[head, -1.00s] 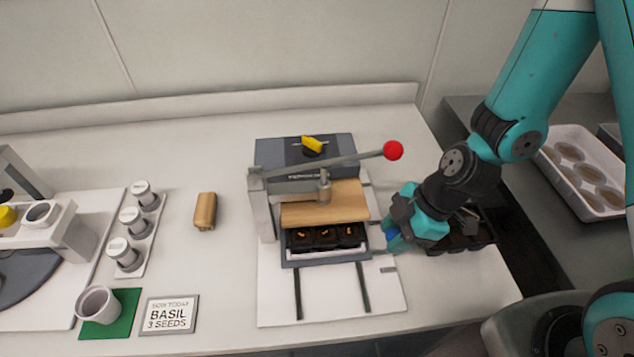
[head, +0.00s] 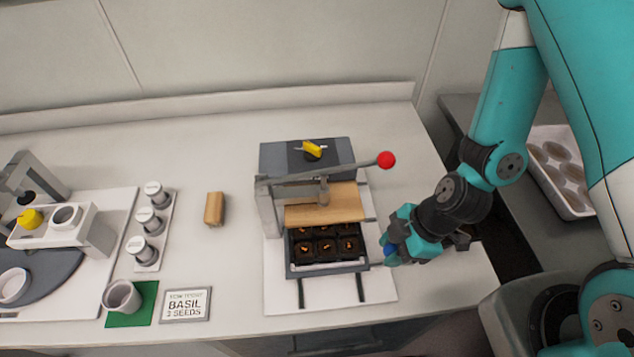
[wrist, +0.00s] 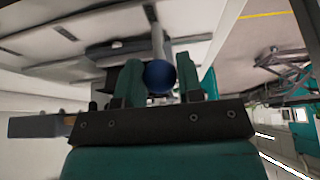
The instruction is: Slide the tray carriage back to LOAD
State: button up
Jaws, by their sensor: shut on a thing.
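The tray carriage (head: 327,269) sits on two dark rails in the middle of the bench, partly out from under a wooden press plate (head: 325,205). It holds a black tray (head: 318,247) with orange specks in its dark cells. My gripper (head: 389,252) is at the carriage's right side, shut on a blue knob (wrist: 160,75). In the wrist view the knob shows between the two fingers. The fingers hide part of the knob. A LOAD mark cannot be made out.
The press lever with a red ball (head: 386,160) reaches over the press, above and behind my gripper. The rails (head: 361,290) run clear toward the front edge. A wooden block (head: 215,208) and several capped vials (head: 150,220) stand to the left.

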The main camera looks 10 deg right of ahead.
jog(key=shift+s+r+p, duration=0.15)
jog(key=shift+s+p, duration=2.6)
jog(key=shift+p, duration=0.05)
jog(key=o, duration=0.6)
jog(key=shift+w, duration=0.1)
jog(key=shift+o, duration=0.2)
notch_tip(320, 180, up, 8)
jog(key=p, duration=0.7)
